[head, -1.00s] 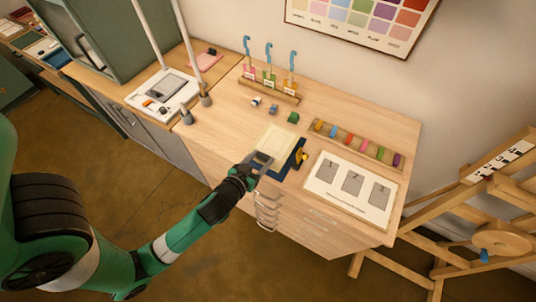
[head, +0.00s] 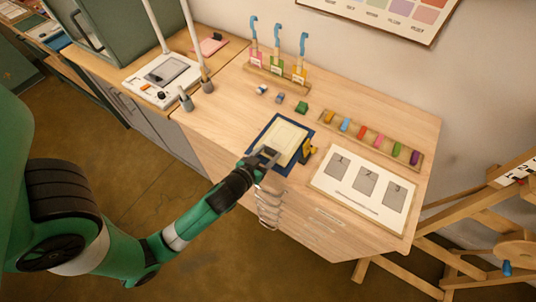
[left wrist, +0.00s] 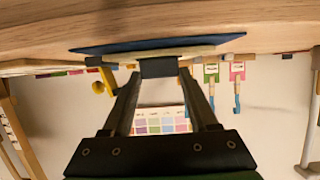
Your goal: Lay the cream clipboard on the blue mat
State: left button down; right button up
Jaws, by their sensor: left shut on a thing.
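The cream clipboard (head: 290,139) lies level over the blue mat (head: 263,134), whose blue border shows on several sides of it. My left gripper (head: 266,154) is shut on the clipboard's near edge. In the left wrist view, which looks upside down, the clipboard (left wrist: 195,52) appears as a thin cream edge right against the blue mat (left wrist: 130,45), and the left gripper (left wrist: 158,68) grips it. I cannot tell whether a small gap is left between clipboard and mat. My right gripper is not in view.
A yellow and black object (head: 307,151) stands close to the mat's right side. A white board with three grey numbered areas (head: 364,190) and a rack of coloured pieces (head: 369,139) lie to the right.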

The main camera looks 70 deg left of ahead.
pick_arm(q)
jog(key=shift+f, duration=0.2)
jog(key=shift+c, duration=0.9)
grip_release()
jog(key=shift+r, duration=0.2)
jog(key=shift+s+d+r, duration=0.1)
jog(key=shift+s+d, duration=0.1)
jog(key=v, duration=1.1)
jog(key=shift+s, duration=0.2)
jog(key=shift+r, duration=0.1)
